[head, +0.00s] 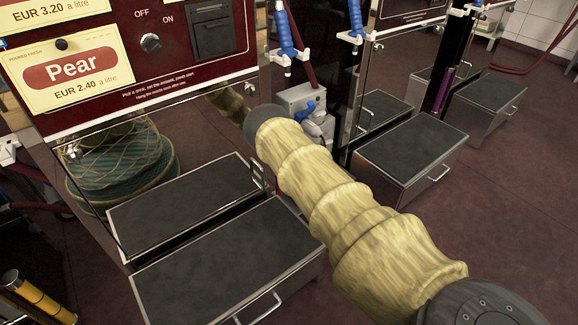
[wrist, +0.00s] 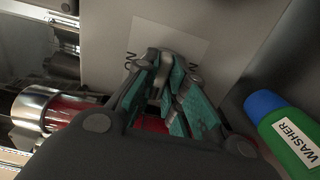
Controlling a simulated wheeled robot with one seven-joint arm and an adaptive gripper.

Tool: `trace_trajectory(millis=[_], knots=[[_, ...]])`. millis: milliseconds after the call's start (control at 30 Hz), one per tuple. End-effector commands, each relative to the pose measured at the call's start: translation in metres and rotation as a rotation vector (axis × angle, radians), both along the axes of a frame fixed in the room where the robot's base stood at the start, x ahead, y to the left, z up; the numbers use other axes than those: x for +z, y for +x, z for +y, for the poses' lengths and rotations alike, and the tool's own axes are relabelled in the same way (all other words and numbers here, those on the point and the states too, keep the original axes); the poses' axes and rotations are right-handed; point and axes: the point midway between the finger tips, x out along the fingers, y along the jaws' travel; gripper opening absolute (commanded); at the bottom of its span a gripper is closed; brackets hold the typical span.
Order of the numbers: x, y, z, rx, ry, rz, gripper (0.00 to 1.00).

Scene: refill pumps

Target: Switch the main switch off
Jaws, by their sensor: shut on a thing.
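In the wrist view, my gripper (wrist: 166,76) has its teal-padded fingers drawn together at a pale label plate (wrist: 182,34) on a light grey face. They are shut on the grey main switch, which is mostly covered by the fingertips. Dark letters show on both sides of the plate, partly hidden, so I cannot read the switch's position. In the head view, my arm in its beige sleeve reaches in beside the dark red pump, and my gripper is hidden there.
A green washer bottle (wrist: 291,140) with a blue cap lies close right of my gripper. A red cylinder with a metal collar (wrist: 35,108) is at left. In the head view, a grey box (head: 296,97), an OFF/ON knob (head: 150,43) and a black-topped step (head: 215,272) surround my arm.

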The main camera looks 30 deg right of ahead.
Motion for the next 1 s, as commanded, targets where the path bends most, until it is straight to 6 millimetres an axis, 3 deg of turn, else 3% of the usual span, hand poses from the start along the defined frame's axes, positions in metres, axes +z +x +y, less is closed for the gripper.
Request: trace_trajectory(millis=[267, 300, 367, 767, 1000], knots=[[-0.002, -0.001, 0.0, -0.001, -0.001, 0.004, 0.0], [-0.002, -0.001, 0.0, -0.001, -0.001, 0.004, 0.14], [-0.002, -0.001, 0.0, -0.001, -0.001, 0.004, 0.21], [-0.001, -0.005, -0.001, -0.001, 0.0, 0.002, 0.21], [-0.002, -0.039, -0.004, -0.002, 0.0, 0.004, 0.21]])
